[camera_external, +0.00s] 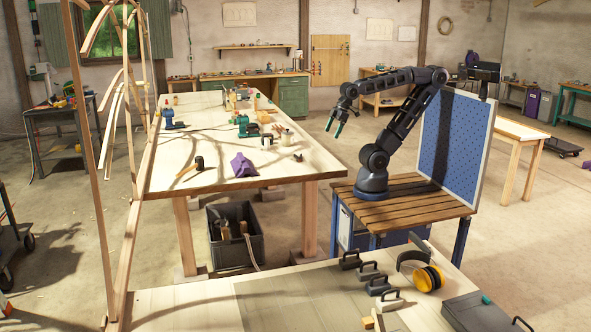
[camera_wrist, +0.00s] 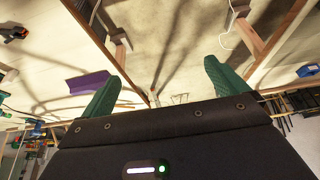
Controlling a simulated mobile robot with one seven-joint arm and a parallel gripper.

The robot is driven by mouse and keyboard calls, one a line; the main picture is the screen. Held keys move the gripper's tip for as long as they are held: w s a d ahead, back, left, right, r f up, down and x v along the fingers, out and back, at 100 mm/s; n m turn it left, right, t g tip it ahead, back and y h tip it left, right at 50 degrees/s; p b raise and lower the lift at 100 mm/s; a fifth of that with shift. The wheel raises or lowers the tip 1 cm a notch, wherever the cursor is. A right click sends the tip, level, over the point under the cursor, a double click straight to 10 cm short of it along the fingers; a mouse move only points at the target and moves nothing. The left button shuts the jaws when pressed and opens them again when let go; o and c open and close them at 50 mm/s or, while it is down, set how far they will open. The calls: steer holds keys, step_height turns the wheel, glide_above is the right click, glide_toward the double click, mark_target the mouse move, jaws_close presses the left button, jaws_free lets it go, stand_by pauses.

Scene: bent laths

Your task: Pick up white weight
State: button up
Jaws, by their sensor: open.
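The white weight (camera_external: 389,302) has a dark handle and stands on the near workbench (camera_external: 200,308), at the front end of a row of dark weights. My gripper (camera_external: 335,127) is raised in the air between the long bench and my arm's base, well above and behind the white weight. Its green fingers are spread apart and empty, and they also show in the wrist view (camera_wrist: 161,72). I cannot make out the white weight in the wrist view.
Dark handled weights (camera_external: 368,271) stand in a row behind the white one. Yellow-and-black ear defenders (camera_external: 427,278) and a grey case (camera_external: 480,314) lie to its right, a small wooden block (camera_external: 367,322) in front. The bench's left part is clear.

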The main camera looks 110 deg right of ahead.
steer(key=w+a+r+n+g+y, duration=0.1)
steer(key=w+a+r+n, duration=0.25)
steer(key=w+a, duration=0.4)
steer(key=w+a+r+n, duration=0.2)
steer(key=w+a+r, duration=0.3)
steer(key=w, duration=0.4)
steer(key=w+a+f+n+g, duration=0.15)
steer(key=w+a, duration=0.45)
steer(key=a, duration=0.6)
steer(key=w+a+f+n, duration=0.1)
steer(key=w+a+n, duration=0.3)
steer(key=a, duration=0.8)
steer(key=w+a+f, duration=0.2)
steer(key=a+f, duration=0.2)
steer(key=a, duration=0.7)
steer(key=n+g+h, duration=0.1)
steer(key=n+g, duration=0.1)
steer(key=n, duration=0.5)
glide_above(390, 299)
steer(key=f, duration=2.1)
steer(key=shift+w+d+f, duration=0.2)
steer(key=shift+w+f, duration=0.1)
steer(key=shift+f, duration=0.1)
steer(key=shift+s+a+f, duration=0.2)
steer(key=shift+s+f, duration=0.05)
steer(key=shift+f, duration=5.35)
steer(key=shift+a, duration=0.1)
steer(key=c, duration=1.7)
steer(key=shift+o, duration=0.2)
